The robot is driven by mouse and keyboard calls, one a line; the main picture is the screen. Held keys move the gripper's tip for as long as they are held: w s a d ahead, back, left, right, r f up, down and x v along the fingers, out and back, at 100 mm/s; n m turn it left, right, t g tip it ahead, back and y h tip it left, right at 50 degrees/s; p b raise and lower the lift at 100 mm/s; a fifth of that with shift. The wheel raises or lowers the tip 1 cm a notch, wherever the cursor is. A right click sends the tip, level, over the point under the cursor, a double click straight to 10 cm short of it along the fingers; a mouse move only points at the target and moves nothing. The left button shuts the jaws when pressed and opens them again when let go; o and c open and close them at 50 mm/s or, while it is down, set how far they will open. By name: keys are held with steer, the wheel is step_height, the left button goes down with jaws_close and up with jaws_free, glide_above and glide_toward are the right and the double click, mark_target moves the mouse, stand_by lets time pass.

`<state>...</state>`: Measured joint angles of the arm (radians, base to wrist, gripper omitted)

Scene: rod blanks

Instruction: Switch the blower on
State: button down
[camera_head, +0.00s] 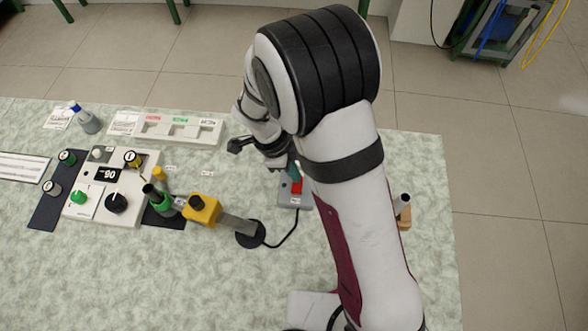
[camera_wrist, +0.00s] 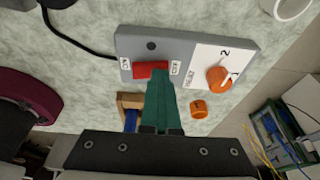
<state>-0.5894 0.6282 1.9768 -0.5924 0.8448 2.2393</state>
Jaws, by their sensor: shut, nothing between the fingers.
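A grey switch box (camera_wrist: 185,47) lies on the table and carries a red rocker switch (camera_wrist: 149,70). A label reading ON is at the rocker's left end and one reading OFF at its right in the wrist view. The box (camera_head: 287,199) and red switch (camera_head: 297,187) also show in the head view, partly hidden by my arm. My gripper (camera_wrist: 162,76) has teal fingers, shut and empty. The fingertips overlap the rocker's lower edge toward the OFF end in the wrist view; I cannot tell if they touch. It also shows in the head view (camera_head: 293,171).
An orange knob (camera_wrist: 217,77) on a white panel is beside the rocker. A loose orange piece (camera_wrist: 198,109) lies near the box. A black cable runs from the box to a black disc (camera_head: 250,234) by a yellow block (camera_head: 202,210). A control panel (camera_head: 110,190) stands left.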

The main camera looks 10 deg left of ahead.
steer(key=shift+s+r, duration=0.15)
steer(key=shift+s, duration=0.65)
steer(key=d+v, duration=0.1)
steer(key=v, duration=1.2)
steer(key=shift+r, duration=0.55)
steer(key=shift+a, duration=0.1)
steer(key=x, duration=0.4)
steer(key=w+x, duration=0.1)
steer(key=x, duration=0.7)
steer(key=shift+w+a+f, duration=0.2)
steer(key=shift+f, duration=0.8)
